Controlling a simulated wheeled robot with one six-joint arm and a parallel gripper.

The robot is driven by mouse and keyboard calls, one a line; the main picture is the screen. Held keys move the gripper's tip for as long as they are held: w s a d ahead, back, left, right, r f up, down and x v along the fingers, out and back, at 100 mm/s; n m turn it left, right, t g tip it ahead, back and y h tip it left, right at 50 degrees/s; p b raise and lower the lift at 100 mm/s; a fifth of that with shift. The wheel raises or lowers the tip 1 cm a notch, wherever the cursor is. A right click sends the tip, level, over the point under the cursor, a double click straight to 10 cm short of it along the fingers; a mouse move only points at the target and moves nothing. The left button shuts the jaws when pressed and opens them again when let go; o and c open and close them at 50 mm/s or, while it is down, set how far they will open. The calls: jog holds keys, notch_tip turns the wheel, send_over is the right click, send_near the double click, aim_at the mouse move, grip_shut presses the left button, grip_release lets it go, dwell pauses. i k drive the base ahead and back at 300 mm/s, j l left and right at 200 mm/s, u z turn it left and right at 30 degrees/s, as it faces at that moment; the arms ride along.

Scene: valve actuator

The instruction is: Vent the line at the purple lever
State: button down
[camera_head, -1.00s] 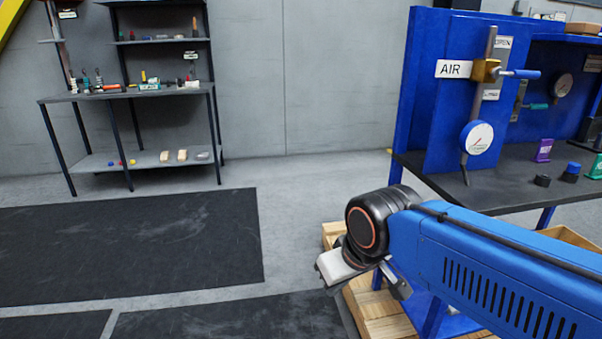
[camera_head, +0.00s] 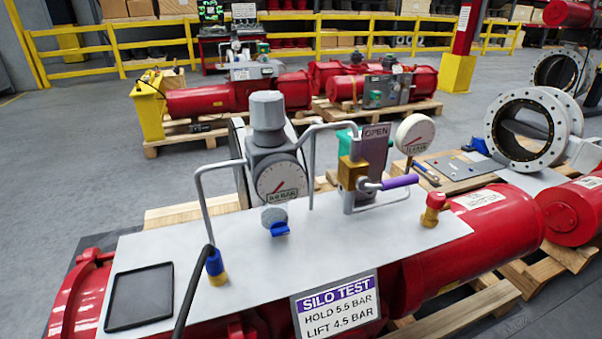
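The purple lever (camera_head: 400,182) sits on a brass valve (camera_head: 352,175) at the right of a pale plate on a red actuator. It points right, roughly level. An OPEN sign (camera_head: 376,133) stands behind the valve. A gauge on a stem (camera_head: 414,134) is just right of it. A grey regulator with a larger gauge (camera_head: 281,182) stands to the left. A SILO TEST label (camera_head: 338,306) on the front reads hold 5.5 bar, lift 4.5 bar. My gripper is not in view.
A black tray (camera_head: 140,296) and a blue-and-brass fitting with a black hose (camera_head: 215,266) are on the plate's left. A red-and-brass fitting (camera_head: 432,210) stands near its right end. A flanged ring valve (camera_head: 527,128) is at right. Open floor (camera_head: 90,130) lies back left.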

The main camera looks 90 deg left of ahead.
aim_at(363, 183)
jog(key=u, duration=2.3)
